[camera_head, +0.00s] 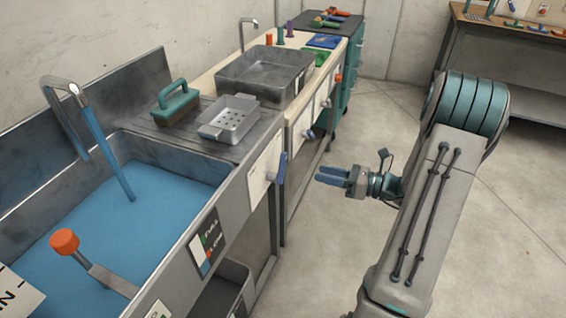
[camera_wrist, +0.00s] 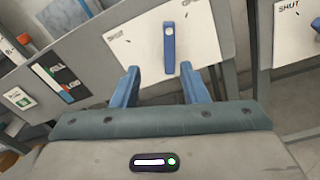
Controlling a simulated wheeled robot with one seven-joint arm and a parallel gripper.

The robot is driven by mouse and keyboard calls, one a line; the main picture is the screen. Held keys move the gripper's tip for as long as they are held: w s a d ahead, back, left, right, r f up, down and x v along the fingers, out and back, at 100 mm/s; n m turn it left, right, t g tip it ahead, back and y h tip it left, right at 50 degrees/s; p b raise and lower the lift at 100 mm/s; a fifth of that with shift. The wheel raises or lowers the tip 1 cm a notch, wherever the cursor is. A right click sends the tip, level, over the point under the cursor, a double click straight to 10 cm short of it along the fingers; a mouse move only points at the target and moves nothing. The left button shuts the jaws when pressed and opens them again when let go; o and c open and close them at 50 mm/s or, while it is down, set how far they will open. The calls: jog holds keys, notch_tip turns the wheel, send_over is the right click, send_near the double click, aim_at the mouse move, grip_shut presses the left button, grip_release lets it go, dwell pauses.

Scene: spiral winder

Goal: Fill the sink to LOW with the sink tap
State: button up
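The sink (camera_head: 226,172) at the left holds blue water (camera_head: 110,235). A blue stream (camera_head: 108,152) runs into it from the grey tap spout (camera_head: 62,88). A level gauge with FULL and LOW marks (camera_head: 205,243) is on the sink front; it also shows in the wrist view (camera_wrist: 68,84), but I cannot read its level. A blue tap lever (camera_head: 280,168) is on a white plate on the front panel; in the wrist view the lever (camera_wrist: 169,48) stands nearly upright. My gripper (camera_head: 320,175) is open, facing the lever, its fingers (camera_wrist: 162,82) apart and empty.
An orange-knobbed lever (camera_head: 64,242) stands at the sink's near side. A green brush (camera_head: 176,102) and a perforated tray (camera_head: 229,118) lie on the drainboard. A second basin (camera_head: 262,75) stands beyond. The floor (camera_head: 335,245) beside the sink is clear.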

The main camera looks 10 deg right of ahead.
aim_at(284, 161)
jog(key=shift+m+t, duration=0.5)
jog(key=x, duration=0.8)
jog(key=w+b+x, duration=0.1)
jog(key=x, duration=0.4)
jog(key=shift+d+f, duration=0.3)
jog(key=shift+f, duration=0.05)
grip_shut()
